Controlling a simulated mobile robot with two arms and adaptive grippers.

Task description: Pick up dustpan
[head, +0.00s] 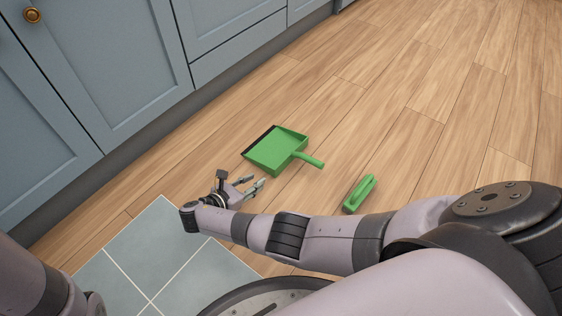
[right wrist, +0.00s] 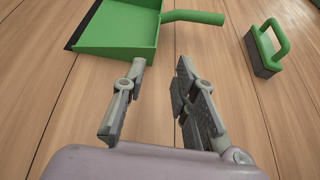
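A green dustpan (head: 274,152) with a dark front lip lies on the wooden floor, its handle pointing to the right. It also shows at the top of the right wrist view (right wrist: 120,30), with its handle (right wrist: 193,16) reaching right. My right gripper (head: 260,184) is open and empty, just short of the dustpan on the near side. In the right wrist view its two fingers (right wrist: 161,66) are apart with bare floor between them, and the left fingertip is close to the pan's near edge. I cannot tell whether it touches. My left gripper is not in view.
A green hand brush (head: 360,194) lies on the floor to the right of the dustpan; it also shows in the right wrist view (right wrist: 266,48). Blue-grey cabinets (head: 110,60) line the left side. Grey tiles (head: 160,250) lie at the lower left. The floor beyond is clear.

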